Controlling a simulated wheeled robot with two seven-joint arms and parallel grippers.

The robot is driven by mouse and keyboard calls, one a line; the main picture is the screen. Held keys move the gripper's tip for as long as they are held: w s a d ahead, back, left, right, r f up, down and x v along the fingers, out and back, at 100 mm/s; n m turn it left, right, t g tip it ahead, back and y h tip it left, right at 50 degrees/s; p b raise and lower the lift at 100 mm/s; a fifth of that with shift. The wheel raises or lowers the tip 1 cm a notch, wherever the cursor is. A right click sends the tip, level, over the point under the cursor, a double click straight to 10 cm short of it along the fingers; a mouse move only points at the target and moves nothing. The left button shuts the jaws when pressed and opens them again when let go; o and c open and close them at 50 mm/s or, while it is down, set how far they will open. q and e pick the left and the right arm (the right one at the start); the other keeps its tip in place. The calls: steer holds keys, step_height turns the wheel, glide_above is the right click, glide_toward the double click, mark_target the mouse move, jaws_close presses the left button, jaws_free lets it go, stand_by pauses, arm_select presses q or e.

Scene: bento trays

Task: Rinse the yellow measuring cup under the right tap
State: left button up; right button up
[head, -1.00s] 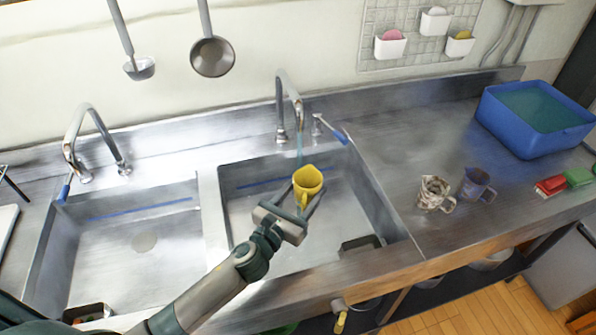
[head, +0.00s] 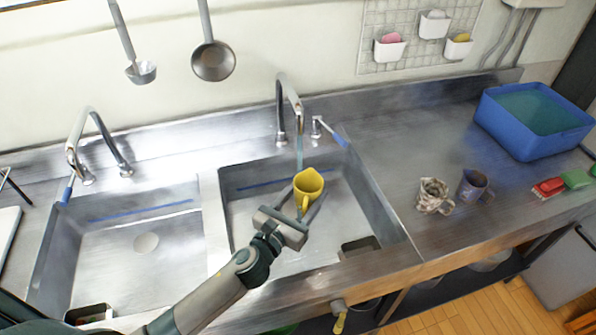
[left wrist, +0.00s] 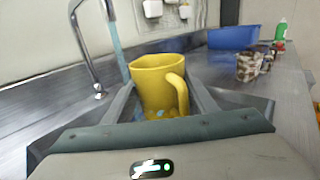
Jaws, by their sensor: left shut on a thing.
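The yellow measuring cup (head: 308,184) is over the right sink basin (head: 365,215), just under the right tap (head: 290,100). My left gripper (head: 302,212) is shut on the cup, which also shows upright between the fingers in the left wrist view (left wrist: 158,85). A thin bluish stream of water (head: 299,150) comes down from the spout toward the cup's back rim. In the left wrist view the stream (left wrist: 116,42) passes behind the cup's left rim, and I cannot tell if it falls inside. My right gripper is in neither view.
The left basin (head: 150,270) with its own tap (head: 75,145) is empty in the middle. A patterned mug (head: 433,195) and a grey-blue mug (head: 472,184) stand on the right counter.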

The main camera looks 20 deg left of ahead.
mark_target(310, 195)
arm_select(q)
steer(key=shift+s+d+r+p, duration=0.4)
steer(key=shift+s+r+p, duration=0.3)
steer(key=shift+s, duration=0.05)
steer(key=shift+s+d+r+p, duration=0.35)
steer(key=shift+s+r+p, duration=0.3)
steer(key=shift+s+r, duration=0.1)
steer(key=shift+s, duration=0.15)
